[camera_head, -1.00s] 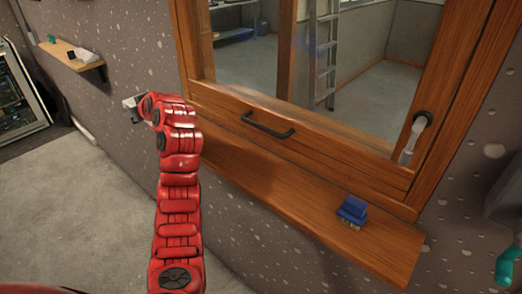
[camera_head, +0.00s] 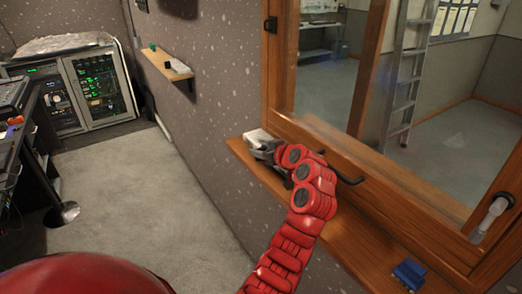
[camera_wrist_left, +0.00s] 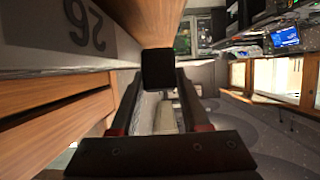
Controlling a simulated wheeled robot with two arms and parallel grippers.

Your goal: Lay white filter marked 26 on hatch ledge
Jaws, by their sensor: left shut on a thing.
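The white filter (camera_head: 256,136) shows as a small pale block at the left end of the wooden hatch ledge (camera_head: 345,243). Its number 26 shows in the left wrist view (camera_wrist_left: 86,24) on a grey patch. My left gripper (camera_head: 268,150) is shut on the filter's edge, and its dark fingertips also show in the wrist view (camera_wrist_left: 158,70). The filter is over or at the ledge's left end; I cannot tell whether it touches the wood. My red arm hides part of the ledge. My right gripper is not in view.
A blue brush (camera_head: 409,273) sits on the ledge at the right. A black handle (camera_head: 342,170) and a pale latch (camera_head: 489,217) are on the window frame above. A small wall shelf (camera_head: 166,65) holds small items. The ledge between my arm and the brush looks clear.

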